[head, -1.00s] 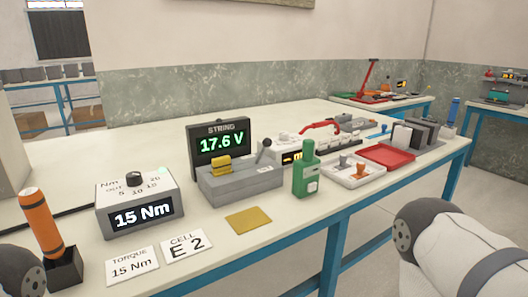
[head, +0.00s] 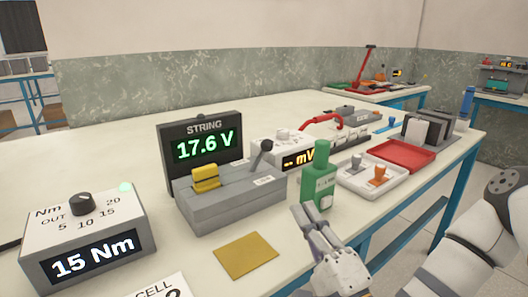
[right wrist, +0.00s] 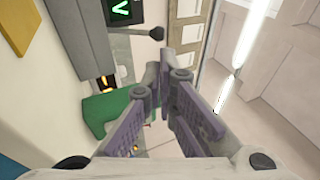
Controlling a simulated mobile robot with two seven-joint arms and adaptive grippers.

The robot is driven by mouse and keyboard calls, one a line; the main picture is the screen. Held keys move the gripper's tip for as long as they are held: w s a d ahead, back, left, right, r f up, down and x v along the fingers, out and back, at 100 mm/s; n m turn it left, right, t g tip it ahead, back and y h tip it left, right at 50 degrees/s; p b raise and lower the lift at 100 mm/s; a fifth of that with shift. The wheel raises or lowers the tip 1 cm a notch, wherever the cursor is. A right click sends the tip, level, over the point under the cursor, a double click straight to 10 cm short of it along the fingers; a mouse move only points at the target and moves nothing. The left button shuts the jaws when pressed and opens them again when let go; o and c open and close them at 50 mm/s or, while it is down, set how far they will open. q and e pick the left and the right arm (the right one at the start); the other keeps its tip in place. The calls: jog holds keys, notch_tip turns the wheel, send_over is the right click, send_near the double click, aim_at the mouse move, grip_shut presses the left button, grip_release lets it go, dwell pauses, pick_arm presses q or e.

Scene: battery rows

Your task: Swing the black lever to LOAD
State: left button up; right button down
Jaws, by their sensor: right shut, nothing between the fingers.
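The black lever (head: 263,152) stands up from the right part of a grey box (head: 230,203), its round knob on top and its shaft leaning right. The lever also shows in the right wrist view (right wrist: 155,33). Any LOAD lettering is too small to read. My left gripper is not in view.
A yellow handle (head: 206,178) sits on the box's left part, before the 17.6 V display (head: 203,146). A yellow pad (head: 245,255) lies in front. A white tray (head: 350,186) and red tray (head: 428,152) are at right.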

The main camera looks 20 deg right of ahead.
aim_at(269, 150)
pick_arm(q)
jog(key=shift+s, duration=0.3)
pick_arm(e)
jog(key=shift+s, duration=0.25)
